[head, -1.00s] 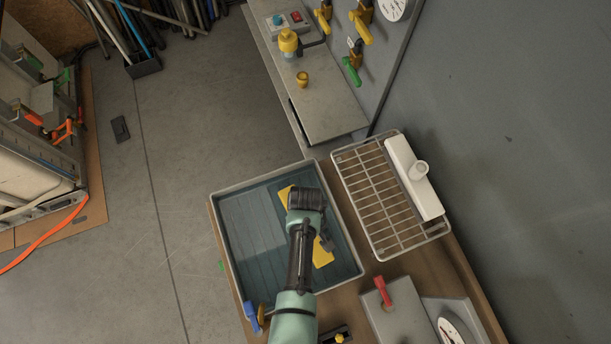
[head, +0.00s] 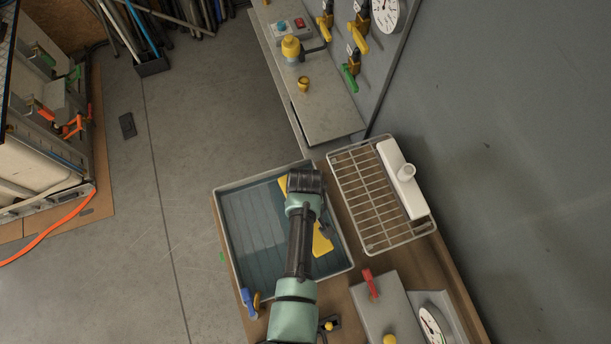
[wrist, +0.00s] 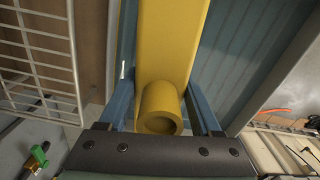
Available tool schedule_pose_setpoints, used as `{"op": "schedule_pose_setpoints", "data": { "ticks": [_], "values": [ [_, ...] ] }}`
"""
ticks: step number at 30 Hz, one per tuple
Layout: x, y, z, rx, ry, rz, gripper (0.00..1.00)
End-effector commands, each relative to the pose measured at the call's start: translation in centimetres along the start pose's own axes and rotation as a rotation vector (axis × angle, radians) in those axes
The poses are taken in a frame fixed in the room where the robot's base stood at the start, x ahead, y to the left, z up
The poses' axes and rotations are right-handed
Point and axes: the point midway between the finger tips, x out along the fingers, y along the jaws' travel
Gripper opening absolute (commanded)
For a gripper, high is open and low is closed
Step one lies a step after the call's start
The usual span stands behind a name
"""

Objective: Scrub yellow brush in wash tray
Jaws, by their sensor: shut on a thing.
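The wash tray (head: 240,235) is a grey-rimmed tray with a ribbed blue-grey floor, in the lower middle of the head view. The yellow brush (head: 322,243) is at the tray's right side, partly hidden under my arm. In the wrist view the yellow brush (wrist: 163,45) runs away from me, with a round hollow yellow grip (wrist: 160,108) near my fingers. My gripper (wrist: 163,112) is shut on this grip, one blue finger on each side. In the head view my gripper is hidden behind my wrist. The brush's underside is hidden.
A wire rack (head: 375,200) with a white block (head: 403,180) stands right of the tray. A grey box with a red lever (head: 370,283) and a gauge (head: 432,328) are at the lower right. A blue-handled item (head: 249,302) lies at the tray's lower left corner.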

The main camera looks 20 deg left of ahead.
Motion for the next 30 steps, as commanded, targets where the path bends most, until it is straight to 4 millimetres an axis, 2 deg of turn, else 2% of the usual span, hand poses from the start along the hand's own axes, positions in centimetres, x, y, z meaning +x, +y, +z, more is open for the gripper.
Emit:
{"op": "schedule_pose_setpoints", "data": {
  "ticks": [7, 30],
  "values": [
    [-0.9, 0.1, -0.1, 0.000, 0.003, 0.002, 0.00],
    [-8.7, 0.1, -0.1, -0.001, 0.003, 0.003, 0.00]
  ]
}}
